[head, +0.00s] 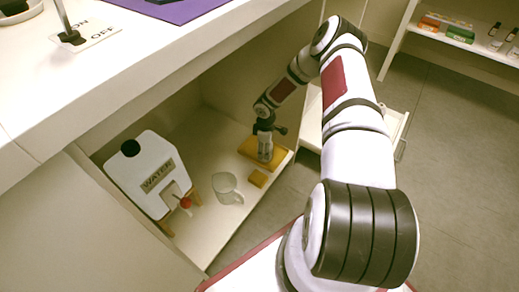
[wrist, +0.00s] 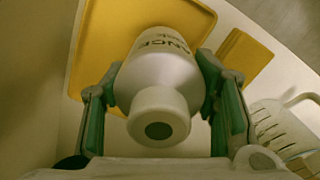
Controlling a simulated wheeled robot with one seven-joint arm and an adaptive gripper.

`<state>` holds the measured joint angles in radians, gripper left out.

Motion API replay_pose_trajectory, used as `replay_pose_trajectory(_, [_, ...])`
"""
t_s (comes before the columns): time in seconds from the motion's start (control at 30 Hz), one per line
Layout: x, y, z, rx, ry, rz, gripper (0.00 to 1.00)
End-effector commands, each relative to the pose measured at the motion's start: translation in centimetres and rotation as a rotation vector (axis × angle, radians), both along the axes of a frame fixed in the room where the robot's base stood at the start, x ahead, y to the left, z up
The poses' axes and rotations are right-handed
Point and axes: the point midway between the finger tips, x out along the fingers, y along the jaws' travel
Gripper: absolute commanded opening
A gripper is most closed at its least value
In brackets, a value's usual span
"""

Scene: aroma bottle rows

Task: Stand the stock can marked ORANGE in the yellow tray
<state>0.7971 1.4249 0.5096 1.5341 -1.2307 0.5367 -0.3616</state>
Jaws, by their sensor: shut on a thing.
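My gripper (wrist: 160,105) is shut on the stock can (wrist: 160,75), a grey-white can with a narrow neck and dark mouth. In the head view the can (head: 265,152) is upright below my gripper (head: 265,136), over the yellow tray (head: 246,147). The tray also shows behind the can in the wrist view (wrist: 92,60). I cannot tell whether the can's base touches the tray.
A clear jug (head: 227,190) and a white WATER container (head: 140,165) with a red tap stand on the same low shelf. The counter (head: 160,45) overhangs it. The shelf's open edge is close to the tray.

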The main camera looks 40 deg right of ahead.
Motion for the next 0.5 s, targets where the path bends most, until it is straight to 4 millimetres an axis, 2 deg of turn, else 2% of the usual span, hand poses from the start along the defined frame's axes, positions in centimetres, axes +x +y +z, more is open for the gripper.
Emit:
replay_pose_trajectory(0.03, [-0.47, -0.43, -1.23, 0.003, 0.001, -0.005, 0.08])
replay_pose_trajectory(0.1, [-0.75, -0.86, -1.89, 0.002, 0.001, -0.004, 0.08])
replay_pose_trajectory(0.5, [-0.74, -1.00, -2.16, -0.001, -0.001, -0.002, 0.08])
